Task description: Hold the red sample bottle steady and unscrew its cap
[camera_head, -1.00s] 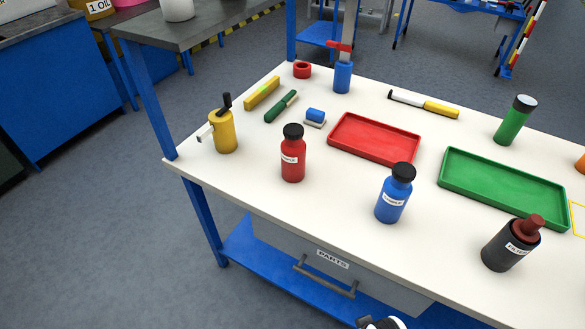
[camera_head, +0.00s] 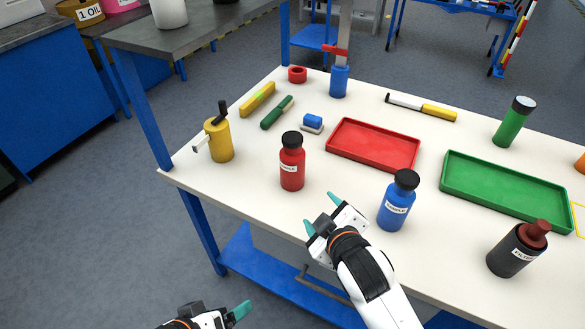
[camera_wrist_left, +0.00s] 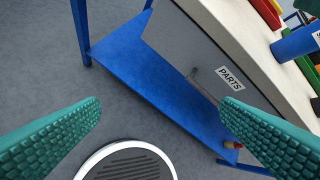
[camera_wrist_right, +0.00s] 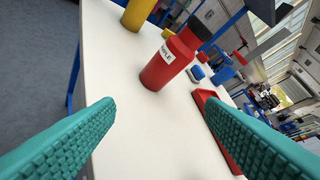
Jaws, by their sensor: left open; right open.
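The red sample bottle (camera_head: 292,168) stands upright on the white bench near its front left edge, with a black cap (camera_head: 292,139) on. It also shows in the right wrist view (camera_wrist_right: 166,65), beyond and between the fingers. My right gripper (camera_head: 321,212) is open and empty, to the right and in front of the bottle, not touching it. My left gripper (camera_head: 240,312) is at the bottom of the head view, open and empty, off the bench's front edge. The left wrist view shows its two teal fingers apart, with floor and the bench's lower shelf beyond.
A blue bottle (camera_head: 396,205) stands right of my right gripper. A yellow pump-like can (camera_head: 220,141) stands left of the red bottle. A red tray (camera_head: 372,165), a green tray (camera_head: 505,190) and a dark bottle (camera_head: 508,257) are further right. A brush and small blocks lie behind.

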